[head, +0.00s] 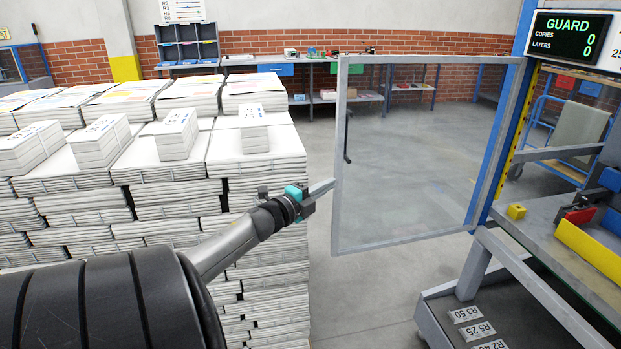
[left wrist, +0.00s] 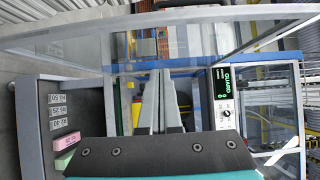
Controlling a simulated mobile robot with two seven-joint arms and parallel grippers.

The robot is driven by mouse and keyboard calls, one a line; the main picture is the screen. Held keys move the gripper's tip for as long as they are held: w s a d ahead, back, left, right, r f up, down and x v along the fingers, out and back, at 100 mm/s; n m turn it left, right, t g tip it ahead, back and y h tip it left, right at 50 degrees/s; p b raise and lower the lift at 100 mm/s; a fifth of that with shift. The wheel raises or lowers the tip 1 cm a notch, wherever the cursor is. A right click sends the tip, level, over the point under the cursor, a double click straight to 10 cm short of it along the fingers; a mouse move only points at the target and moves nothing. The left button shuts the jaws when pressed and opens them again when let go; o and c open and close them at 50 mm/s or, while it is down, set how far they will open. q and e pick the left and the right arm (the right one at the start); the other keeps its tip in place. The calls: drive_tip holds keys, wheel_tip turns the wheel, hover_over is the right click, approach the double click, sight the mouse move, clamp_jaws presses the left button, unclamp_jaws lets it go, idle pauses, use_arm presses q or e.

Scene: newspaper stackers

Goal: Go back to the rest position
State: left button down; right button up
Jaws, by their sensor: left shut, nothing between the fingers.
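My left arm comes in from the left in the head view, in front of the newspaper stacks. My left gripper (head: 323,187) is shut and empty, its fingertips beside the left edge of the guard door (head: 338,225) in the picture; I cannot tell whether they touch it. The door is a clear panel in a grey frame, swung open, with a black handle (head: 347,136). In the left wrist view the shut grey fingers (left wrist: 158,82) point toward the machine, with the door panel (left wrist: 75,45) across the upper part. My right gripper is not in view.
Tall newspaper stacks (head: 160,200) fill the left, with smaller bundles (head: 95,140) on top. The machine with its GUARD display (head: 568,37) and a bench (head: 540,225) stands at right. Grey floor (head: 375,285) is clear between them. A workbench (head: 300,60) lines the back wall.

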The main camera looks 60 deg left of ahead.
use_arm(q)
drive_tip(key=shift+s+a+f+p, duration=0.1)
drive_tip(key=shift+s+a+p, duration=0.05)
drive_tip(key=shift+s, duration=0.95)
drive_tip(key=shift+s+a+p, duration=0.15)
drive_tip(key=shift+s, duration=0.9)
drive_tip(key=s+d+f+n+g, duration=0.3)
drive_tip(key=s+f, duration=0.1)
drive_tip(key=f, duration=0.7)
drive_tip(key=s+d+f+n+g, duration=0.25)
drive_tip(key=s+d+f, duration=0.2)
drive_tip(key=f, duration=0.65)
drive_tip(key=s+d+f+n+g, duration=0.25)
drive_tip(key=s+f+n, duration=0.2)
drive_tip(key=f, duration=0.75)
drive_tip(key=s+d+f+n+g+h, duration=0.1)
drive_tip(key=s+d+f+g, duration=0.2)
drive_tip(key=s+d+f, duration=0.2)
drive_tip(key=s+d+f+n+g+h, duration=0.1)
drive_tip(key=s+d+f+g, duration=0.1)
drive_tip(key=s+d+f, duration=0.4)
drive_tip(key=s+d+f+n+g+h, duration=0.1)
drive_tip(key=s+d+f+g, duration=0.2)
drive_tip(key=s+d, duration=1)
drive_tip(key=d+f, duration=0.3)
drive_tip(key=d, duration=0.1)
drive_tip(key=shift+d+f+g+h, duration=0.15)
drive_tip(key=shift+d+g+h, duration=0.15)
drive_tip(key=shift+h, duration=0.1)
drive_tip(key=shift+w, duration=0.15)
